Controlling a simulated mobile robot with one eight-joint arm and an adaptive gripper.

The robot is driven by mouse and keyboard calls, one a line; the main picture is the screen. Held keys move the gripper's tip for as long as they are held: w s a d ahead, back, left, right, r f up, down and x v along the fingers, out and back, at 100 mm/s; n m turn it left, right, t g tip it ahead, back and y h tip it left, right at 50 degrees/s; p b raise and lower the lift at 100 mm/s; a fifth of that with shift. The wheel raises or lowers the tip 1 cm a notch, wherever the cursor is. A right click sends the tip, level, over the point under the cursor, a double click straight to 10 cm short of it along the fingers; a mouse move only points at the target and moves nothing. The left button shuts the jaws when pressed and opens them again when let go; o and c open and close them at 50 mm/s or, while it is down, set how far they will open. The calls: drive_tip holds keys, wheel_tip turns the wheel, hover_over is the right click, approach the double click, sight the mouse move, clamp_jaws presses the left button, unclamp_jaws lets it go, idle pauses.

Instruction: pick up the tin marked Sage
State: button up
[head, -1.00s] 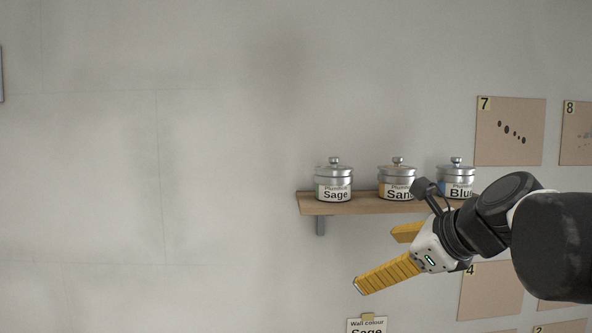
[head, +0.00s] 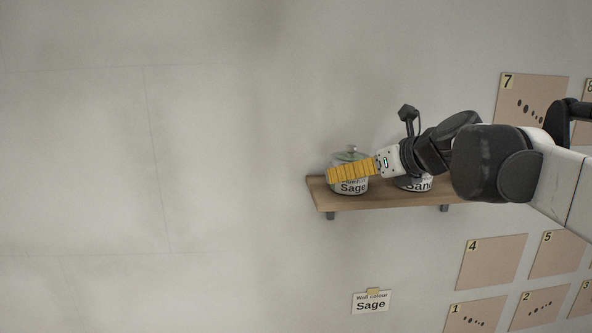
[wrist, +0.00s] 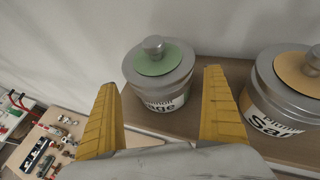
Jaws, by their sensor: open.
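The Sage tin (head: 351,187) is a silver lidded tin with a white label, standing upright at the left end of the wooden shelf (head: 395,201). In the wrist view the Sage tin (wrist: 158,73) has a green lid top and a round knob. My gripper (head: 332,174) is in front of it in the head view and hides part of its body. In the wrist view my gripper (wrist: 163,78) is open, its two yellow fingers apart and pointing toward the tin. The tin shows beyond and between the fingertips, and no grip on it shows.
A second tin (wrist: 292,85), with an orange lid top, stands just right of the right finger. A wall card reading Sage (head: 371,302) is below the shelf. Numbered panels (head: 492,262) hang lower right. A surface with small parts (wrist: 45,140) lies lower left in the wrist view.

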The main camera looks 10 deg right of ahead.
drive_tip(key=x, duration=0.3)
drive_tip(key=shift+w, duration=0.25)
drive_tip(key=shift+s, duration=0.15)
drive_tip(key=shift+s+r, duration=0.1)
drive_tip(key=c, duration=0.4)
drive_tip(key=shift+d, duration=0.1)
drive_tip(key=c, duration=1.1)
drive_tip(key=shift+c, duration=0.2)
